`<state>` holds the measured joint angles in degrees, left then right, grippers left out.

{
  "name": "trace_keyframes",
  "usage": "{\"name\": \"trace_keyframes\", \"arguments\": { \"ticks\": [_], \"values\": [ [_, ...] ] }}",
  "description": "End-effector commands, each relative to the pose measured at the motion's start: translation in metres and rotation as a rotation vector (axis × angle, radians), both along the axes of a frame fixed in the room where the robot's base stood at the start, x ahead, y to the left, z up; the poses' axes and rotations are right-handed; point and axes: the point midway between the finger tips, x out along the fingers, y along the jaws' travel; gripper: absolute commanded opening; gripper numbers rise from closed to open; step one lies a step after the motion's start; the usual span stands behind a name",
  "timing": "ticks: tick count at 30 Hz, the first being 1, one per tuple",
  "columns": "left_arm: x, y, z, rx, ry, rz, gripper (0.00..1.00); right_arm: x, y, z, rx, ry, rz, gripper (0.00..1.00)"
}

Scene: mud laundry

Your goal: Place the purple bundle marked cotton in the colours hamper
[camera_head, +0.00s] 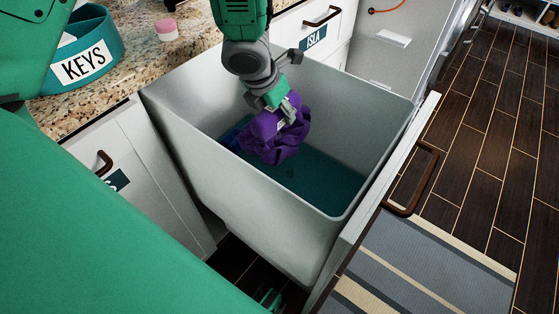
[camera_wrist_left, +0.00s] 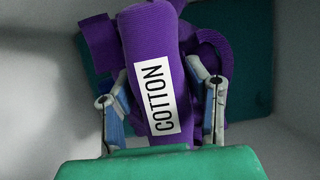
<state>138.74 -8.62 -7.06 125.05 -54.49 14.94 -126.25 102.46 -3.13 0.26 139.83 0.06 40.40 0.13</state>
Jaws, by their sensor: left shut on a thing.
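The purple bundle (camera_head: 272,138) hangs inside the mouth of a white pull-out hamper (camera_head: 250,213). Its white label reading COTTON faces my left wrist view on the purple bundle (camera_wrist_left: 187,95). My left gripper (camera_head: 284,112) reaches down into the hamper and is shut on the bundle, with one finger on each side of it in the left wrist view (camera_wrist_left: 161,100). Below the bundle is a dark teal area (camera_head: 325,185) in the hamper; I cannot tell whether it is cloth or the floor. No hamper label is readable. My right gripper does not show clearly.
A granite counter (camera_head: 115,85) holds a teal bin marked KEYS (camera_head: 85,68) and a pink-and-white item (camera_head: 166,29). A drawer marked ISLA (camera_head: 314,37) is behind the hamper. The open hamper front with its brown handle (camera_head: 418,180) stands over a striped rug (camera_head: 430,262).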

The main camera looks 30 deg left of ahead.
Motion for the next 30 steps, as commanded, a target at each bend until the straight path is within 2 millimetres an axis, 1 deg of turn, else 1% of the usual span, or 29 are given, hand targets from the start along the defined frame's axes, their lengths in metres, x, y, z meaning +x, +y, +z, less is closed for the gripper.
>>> {"name": "trace_keyframes", "arguments": {
  "ticks": [1, 5, 9, 12, 17, 19, 24, 26, 30],
  "values": [
    [0.000, 0.000, -0.008, 0.000, -0.002, 0.000, 0.09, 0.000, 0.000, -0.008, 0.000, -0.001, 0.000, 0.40],
    [0.000, 0.000, -0.022, 0.000, 0.001, 0.000, 0.09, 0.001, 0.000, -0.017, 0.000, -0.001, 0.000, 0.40],
    [0.000, 0.000, -0.050, 0.001, 0.002, 0.000, 0.09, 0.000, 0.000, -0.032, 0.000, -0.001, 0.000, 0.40],
    [0.000, 0.000, -0.066, 0.001, 0.002, 0.000, 0.09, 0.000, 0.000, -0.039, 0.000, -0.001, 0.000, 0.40],
    [0.000, 0.000, -0.075, 0.000, -0.001, 0.000, 0.09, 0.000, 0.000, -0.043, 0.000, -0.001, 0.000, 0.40],
    [0.000, 0.000, -0.082, 0.000, 0.000, 0.001, 0.09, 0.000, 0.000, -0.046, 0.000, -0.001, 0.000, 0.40],
    [0.000, 0.000, -0.108, 0.000, 0.001, 0.000, 0.09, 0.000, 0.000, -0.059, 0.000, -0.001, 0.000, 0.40],
    [0.000, 0.000, -0.111, 0.000, -0.001, 0.000, 0.09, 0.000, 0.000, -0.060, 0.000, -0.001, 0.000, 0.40],
    [0.000, 0.000, -0.109, 0.000, -0.002, 0.000, 0.09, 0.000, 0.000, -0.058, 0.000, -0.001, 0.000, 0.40]
  ]
}}
